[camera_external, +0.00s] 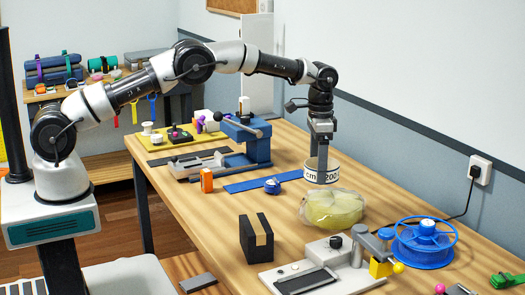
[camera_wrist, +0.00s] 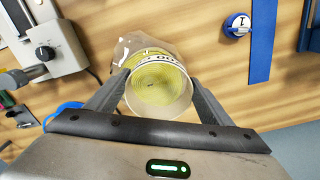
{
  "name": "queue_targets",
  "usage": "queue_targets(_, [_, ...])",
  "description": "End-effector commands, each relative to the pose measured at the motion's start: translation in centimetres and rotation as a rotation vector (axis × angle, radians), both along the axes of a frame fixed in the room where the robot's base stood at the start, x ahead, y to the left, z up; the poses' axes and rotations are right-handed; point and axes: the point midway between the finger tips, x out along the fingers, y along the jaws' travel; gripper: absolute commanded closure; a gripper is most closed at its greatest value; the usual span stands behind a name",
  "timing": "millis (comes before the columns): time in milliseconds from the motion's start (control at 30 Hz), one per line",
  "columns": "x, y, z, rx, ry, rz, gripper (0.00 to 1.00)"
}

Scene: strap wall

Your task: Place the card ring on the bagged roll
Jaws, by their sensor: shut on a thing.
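The card ring (camera_external: 331,173) is a short pale band with black printing. My gripper (camera_external: 321,165) is shut on it and holds it roughly level. The bagged roll (camera_external: 333,210), yellow-green in clear wrap, lies on the table directly below the ring. In the wrist view my gripper's fingers (camera_wrist: 158,82) grip the ring (camera_wrist: 164,111) from both sides. The yellow coils of the roll show through its opening, and the clear wrap (camera_wrist: 124,48) shows beyond it.
A blue spool (camera_external: 424,244) stands to the right on the wooden table (camera_external: 215,220). A black block (camera_external: 256,240) and a grey-white device (camera_external: 320,262) stand nearer the front.

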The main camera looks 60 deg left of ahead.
Motion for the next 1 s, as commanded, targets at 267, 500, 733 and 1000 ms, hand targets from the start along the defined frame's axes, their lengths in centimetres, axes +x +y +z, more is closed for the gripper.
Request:
queue_targets(267, [0.0, 0.0, -2.9, 0.001, -0.001, 0.0, 0.46])
queue_targets(500, [0.0, 0.0, -6.0, 0.0, 0.0, 0.0, 0.46])
queue_targets(733, [0.0, 0.0, -6.2, 0.0, -0.003, 0.0, 0.46])
queue_targets(1000, [0.0, 0.0, -6.5, 0.0, -0.002, 0.001, 0.07])
